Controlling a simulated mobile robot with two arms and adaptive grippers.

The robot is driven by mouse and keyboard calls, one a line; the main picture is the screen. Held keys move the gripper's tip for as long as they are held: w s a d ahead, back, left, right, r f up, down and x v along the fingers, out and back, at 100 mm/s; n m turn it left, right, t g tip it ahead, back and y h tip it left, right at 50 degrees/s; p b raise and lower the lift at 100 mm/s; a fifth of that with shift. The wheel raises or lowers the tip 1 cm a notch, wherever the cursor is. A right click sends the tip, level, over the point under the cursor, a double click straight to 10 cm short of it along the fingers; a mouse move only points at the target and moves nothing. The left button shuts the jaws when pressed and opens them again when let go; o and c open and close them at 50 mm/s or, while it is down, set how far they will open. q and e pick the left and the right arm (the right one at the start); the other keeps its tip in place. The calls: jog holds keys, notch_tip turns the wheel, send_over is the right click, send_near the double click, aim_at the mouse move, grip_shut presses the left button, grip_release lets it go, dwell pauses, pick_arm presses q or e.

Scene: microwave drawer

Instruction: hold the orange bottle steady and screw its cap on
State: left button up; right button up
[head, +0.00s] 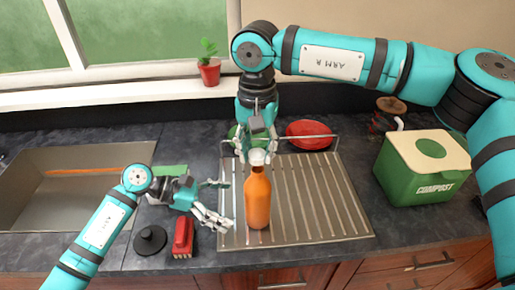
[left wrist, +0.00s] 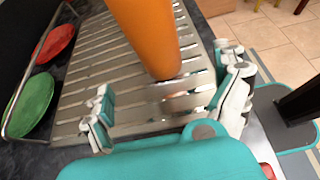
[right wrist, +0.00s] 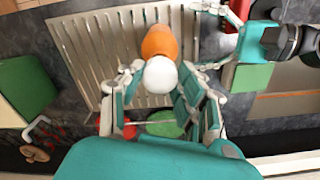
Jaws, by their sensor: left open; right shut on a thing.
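The orange bottle (head: 257,200) stands upright on the ribbed metal drainboard; its body also shows in the left wrist view (left wrist: 147,38) and its shoulder in the right wrist view (right wrist: 160,42). The white cap (right wrist: 160,75) is at the top of the bottle's neck, and it also shows in the head view (head: 257,157). My right gripper (head: 256,150) points down from above and is shut on the cap. I cannot tell whether the cap is seated on the neck. My left gripper (head: 222,203) is open, low and left of the bottle, its fingers apart from it.
The drainboard (head: 325,205) has a wire rack behind with a red plate (head: 309,134) and a green plate (left wrist: 32,105). A green compost bin (head: 420,170) stands right. A red brush (head: 182,238), a black stopper (head: 150,240) and the sink (head: 70,185) are left.

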aim_at(253, 211)
pick_arm(q)
jog(key=x, duration=0.8)
jog(key=shift+d, duration=0.25)
jog(key=c, duration=1.2)
jog(key=shift+o, duration=0.2)
